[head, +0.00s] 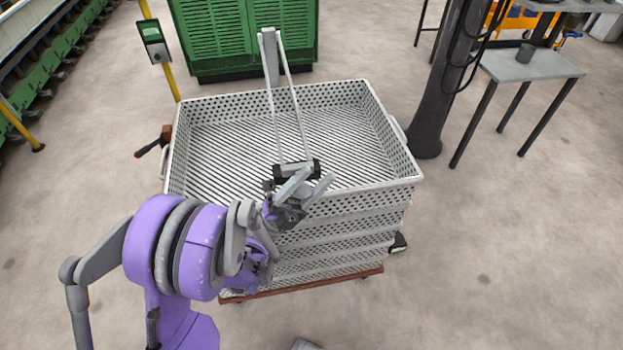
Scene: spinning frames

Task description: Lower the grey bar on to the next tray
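A stack of light grey perforated trays (345,210) stands in the middle of the head view. The top tray is open and its slatted floor looks empty. The grey bar (269,58) shows above the top tray's far rim. Two thin rods run from it towards me to a black handle (297,170) above the near part of the tray. My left gripper (305,187) is at this handle and appears shut on it, though the fingers partly hide the contact. I cannot tell whether the bar touches the far rim.
The stack stands on a reddish-brown wheeled base (310,286). A green cabinet (243,35) is behind it, a dark column (440,100) right of it, and a grey table (530,65) farther right. A yellow post with a box (153,38) is at left. The right foreground floor is clear.

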